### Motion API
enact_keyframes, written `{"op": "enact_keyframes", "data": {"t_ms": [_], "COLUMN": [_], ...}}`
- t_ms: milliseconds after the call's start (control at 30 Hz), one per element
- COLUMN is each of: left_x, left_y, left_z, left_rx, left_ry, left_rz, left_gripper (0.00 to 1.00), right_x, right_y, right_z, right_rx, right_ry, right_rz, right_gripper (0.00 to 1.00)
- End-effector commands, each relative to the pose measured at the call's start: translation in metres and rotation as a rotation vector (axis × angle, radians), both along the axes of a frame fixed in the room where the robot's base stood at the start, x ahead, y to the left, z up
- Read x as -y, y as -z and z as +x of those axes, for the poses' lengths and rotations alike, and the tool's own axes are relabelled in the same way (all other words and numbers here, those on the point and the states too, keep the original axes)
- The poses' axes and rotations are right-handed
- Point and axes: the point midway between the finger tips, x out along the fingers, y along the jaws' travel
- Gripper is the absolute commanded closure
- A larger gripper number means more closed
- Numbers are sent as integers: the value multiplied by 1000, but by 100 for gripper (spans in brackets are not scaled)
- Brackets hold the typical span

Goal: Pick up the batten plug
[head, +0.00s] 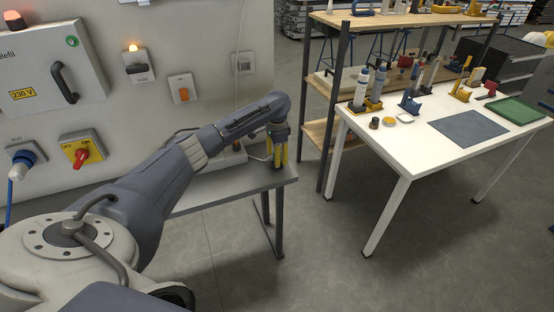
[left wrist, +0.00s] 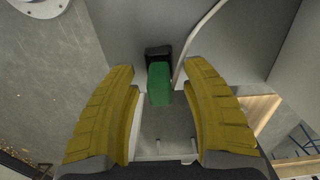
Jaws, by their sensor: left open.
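My left gripper (head: 279,158) points down just over the grey table's right end in the head view. In the left wrist view its two yellow fingers (left wrist: 161,72) are spread wide and hold nothing. A green block (left wrist: 159,84) with a black part (left wrist: 158,53) at its far end shows between the fingertips, apart from both; it seems to be the batten plug. In the head view the gripper hides it. My right gripper is not in view.
A pale cable (left wrist: 196,42) runs close beside the block. The grey table (head: 225,187) stands against a wall panel with switches. A shelf rack (head: 340,115) and a white table (head: 400,150) with tools stand to the right.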

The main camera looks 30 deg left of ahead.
Motion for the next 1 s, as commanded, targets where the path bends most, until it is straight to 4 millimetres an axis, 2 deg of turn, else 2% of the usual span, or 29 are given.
{"op": "enact_keyframes", "data": {"t_ms": [167, 500, 900, 1000], "left_x": [1, 0, 0, 0], "left_y": [13, 15, 15, 15], "left_z": [0, 0, 0, 0], "left_rx": [0, 1, 1, 1], "left_ry": [0, 1, 1, 1], "left_rz": [0, 1, 1, 1], "left_gripper": [53, 54, 100, 100], "right_x": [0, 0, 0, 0], "right_y": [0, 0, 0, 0], "right_z": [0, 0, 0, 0], "right_rx": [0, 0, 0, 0], "right_ry": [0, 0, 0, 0], "right_rz": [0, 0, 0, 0], "right_gripper": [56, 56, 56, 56]}}
